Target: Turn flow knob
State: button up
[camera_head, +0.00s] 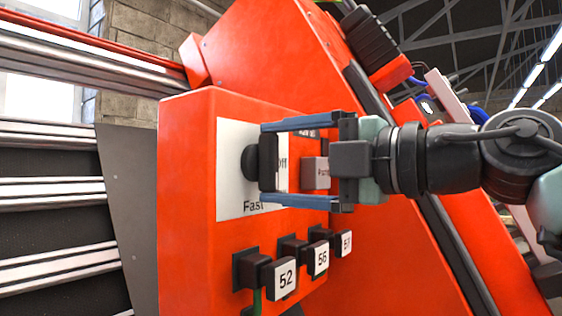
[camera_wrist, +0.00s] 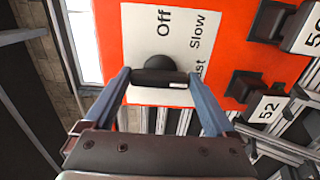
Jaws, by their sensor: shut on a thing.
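The flow knob (camera_head: 251,163) is a round black knob on a white label plate (camera_head: 231,140) on the side of a red control box. In the wrist view the knob (camera_wrist: 160,63) shows just beyond the dark bar between my fingertips (camera_wrist: 160,78), below the words Off and Slow. The gripper is shut on the knob. The bar hides part of the knob and plate.
Black connectors numbered 52 (camera_head: 284,281), 55 (camera_head: 321,260) and 51 (camera_head: 346,243) stick out below the plate. A small grey block (camera_head: 316,172) sits behind my fingers. Metal rails (camera_head: 55,190) run along the left. The red frame (camera_head: 290,50) rises behind.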

jog(key=o, duration=1.1)
jog(key=shift+c, duration=0.2)
jog(key=shift+d, duration=0.1)
jog(key=b+v, duration=0.5)
jog(key=v, duration=0.8)
